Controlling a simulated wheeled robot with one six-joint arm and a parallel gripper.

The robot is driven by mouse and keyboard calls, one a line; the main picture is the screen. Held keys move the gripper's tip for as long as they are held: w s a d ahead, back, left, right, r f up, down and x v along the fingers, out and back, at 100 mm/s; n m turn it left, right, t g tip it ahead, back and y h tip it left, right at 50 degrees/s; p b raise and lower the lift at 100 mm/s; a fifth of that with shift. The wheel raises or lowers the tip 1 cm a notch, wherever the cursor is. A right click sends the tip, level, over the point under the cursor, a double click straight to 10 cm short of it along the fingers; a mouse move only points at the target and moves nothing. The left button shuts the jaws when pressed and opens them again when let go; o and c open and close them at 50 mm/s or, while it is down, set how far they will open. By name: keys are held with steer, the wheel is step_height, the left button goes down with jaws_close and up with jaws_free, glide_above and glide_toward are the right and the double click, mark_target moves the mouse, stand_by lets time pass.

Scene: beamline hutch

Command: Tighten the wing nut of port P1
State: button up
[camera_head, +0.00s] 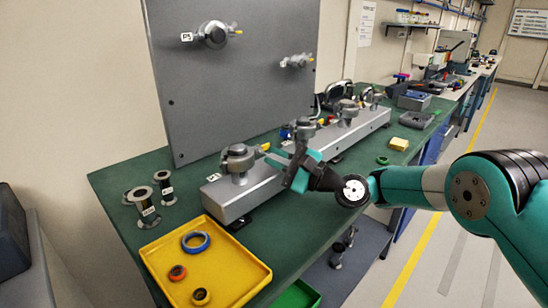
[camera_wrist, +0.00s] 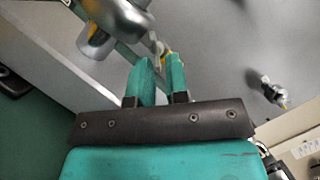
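The grey clamp of the nearest port (camera_head: 238,158) stands on the front end of a metal manifold. A white tag (camera_head: 213,177) beside it seems to mark this port, but its print is too small to read surely. The clamp's yellow-tipped wing nut (camera_head: 265,147) points right. My gripper (camera_head: 272,157) is just right of the clamp, its fingertips close to the wing nut. In the wrist view, my gripper's two green fingers (camera_wrist: 159,58) stand a narrow gap apart, with the wing nut (camera_wrist: 157,46) at their tips. I cannot tell whether they touch it.
More clamped ports (camera_head: 303,130) line the manifold behind. A grey upright panel (camera_head: 240,90) carries a port tagged P3 (camera_head: 212,34) and another. A yellow tray (camera_head: 160,247) with several rings lies in front, beside metal spool pieces (camera_head: 142,202). A yellow block (camera_head: 399,144) lies farther right.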

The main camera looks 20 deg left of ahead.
steer(key=shift+s+a, duration=0.1)
steer(key=b+v, duration=0.1)
steer(key=v, duration=0.1)
steer(key=b+v, duration=0.4)
steer(key=v, duration=0.1)
steer(key=shift+f, duration=0.4)
steer(key=b+v, duration=0.2)
steer(key=b, duration=0.2)
steer(key=shift+b, duration=0.4)
steer(key=b+v, duration=0.6)
steer(key=b, duration=0.7)
steer(key=d+b, duration=0.2)
steer(key=b, duration=0.2)
steer(key=shift+d+r, duration=0.1)
steer(key=shift+r, duration=0.1)
